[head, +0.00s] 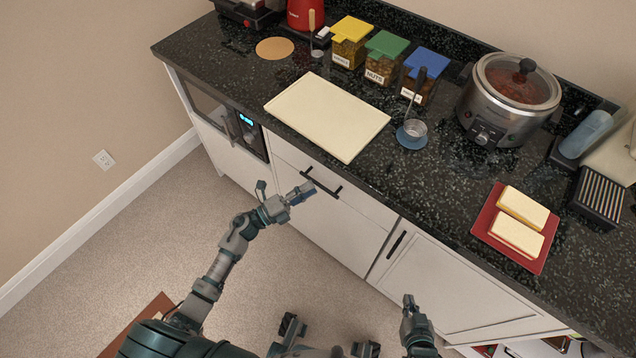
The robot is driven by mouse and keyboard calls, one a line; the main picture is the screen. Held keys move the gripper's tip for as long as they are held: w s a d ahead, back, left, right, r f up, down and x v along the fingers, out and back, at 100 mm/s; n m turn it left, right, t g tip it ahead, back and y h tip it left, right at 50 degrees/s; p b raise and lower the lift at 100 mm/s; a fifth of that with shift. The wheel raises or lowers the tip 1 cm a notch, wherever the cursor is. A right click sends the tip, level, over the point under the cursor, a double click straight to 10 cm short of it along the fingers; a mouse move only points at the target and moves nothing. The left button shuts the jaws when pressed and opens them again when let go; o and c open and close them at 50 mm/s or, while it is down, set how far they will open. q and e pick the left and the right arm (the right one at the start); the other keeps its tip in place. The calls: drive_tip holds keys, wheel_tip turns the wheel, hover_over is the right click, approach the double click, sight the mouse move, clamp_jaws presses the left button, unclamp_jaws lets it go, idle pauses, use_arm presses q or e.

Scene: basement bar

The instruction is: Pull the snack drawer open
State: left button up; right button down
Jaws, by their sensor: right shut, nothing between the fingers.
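The drawer (358,204) is a white front below the black speckled counter, with a dark bar handle (321,182). It looks shut, flush with the cabinet. My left gripper (284,189) is in front of the drawer, just left of the handle. Its fingers are spread apart with nothing between them, and one finger is close to the handle's left end; I cannot tell if it touches. My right gripper (409,302) is low at the bottom right, shut and empty, in front of the white cabinet door (440,285) and away from the drawer.
A built-in appliance (232,125) is left of the drawer. On the counter (425,190) are a cutting board (327,115), several lidded snack containers (383,57), a slow cooker (508,97) and a red tray (487,218) with yellow blocks. Carpeted floor (130,240) is open at left.

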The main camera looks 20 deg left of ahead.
sight(317, 183)
use_arm(q)
drive_tip(key=shift+x, duration=1.8)
clamp_jaws()
